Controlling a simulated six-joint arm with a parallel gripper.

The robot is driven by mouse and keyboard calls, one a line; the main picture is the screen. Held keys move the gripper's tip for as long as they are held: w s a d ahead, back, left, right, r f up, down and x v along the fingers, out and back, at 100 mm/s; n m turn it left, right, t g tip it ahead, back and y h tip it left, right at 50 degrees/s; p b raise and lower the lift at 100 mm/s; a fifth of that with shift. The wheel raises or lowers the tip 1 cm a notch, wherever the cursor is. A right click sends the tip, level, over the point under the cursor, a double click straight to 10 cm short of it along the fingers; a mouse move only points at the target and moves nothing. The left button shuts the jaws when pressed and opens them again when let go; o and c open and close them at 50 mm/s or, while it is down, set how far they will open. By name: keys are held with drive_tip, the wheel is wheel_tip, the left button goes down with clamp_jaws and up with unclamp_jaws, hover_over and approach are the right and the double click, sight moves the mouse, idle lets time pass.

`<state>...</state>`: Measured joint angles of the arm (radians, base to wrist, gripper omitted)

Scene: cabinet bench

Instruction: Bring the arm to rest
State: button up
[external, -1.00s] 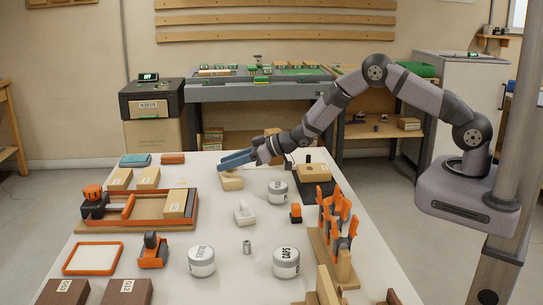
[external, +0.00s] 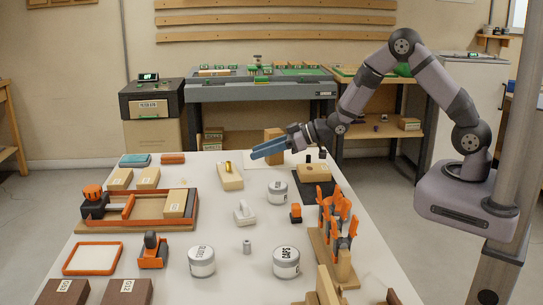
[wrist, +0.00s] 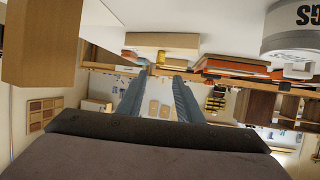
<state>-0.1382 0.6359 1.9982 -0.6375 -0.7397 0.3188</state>
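My gripper (external: 268,149) is above the back part of the white table (external: 215,235), with its blue-grey fingers pointing left. In the wrist view the two fingers (wrist: 160,80) are apart with nothing between them, so it is open and empty. A pale wooden block (external: 231,179) with a yellow peg (external: 228,167) upright in it stands to the left of the fingertips, apart from them. My arm is bent with its elbow high, over the right side of the table.
A wooden box (external: 274,144) stands just behind the gripper. A wooden block on a black base (external: 313,187) is to its right. White jars (external: 277,191), an orange-clipped rack (external: 338,235) and an orange-framed tray (external: 146,205) occupy the table. The air above the table is clear.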

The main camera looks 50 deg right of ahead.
drive_tip(key=shift+s+d+r, duration=0.1)
drive_tip(key=shift+s+d, duration=0.05)
idle(0.4)
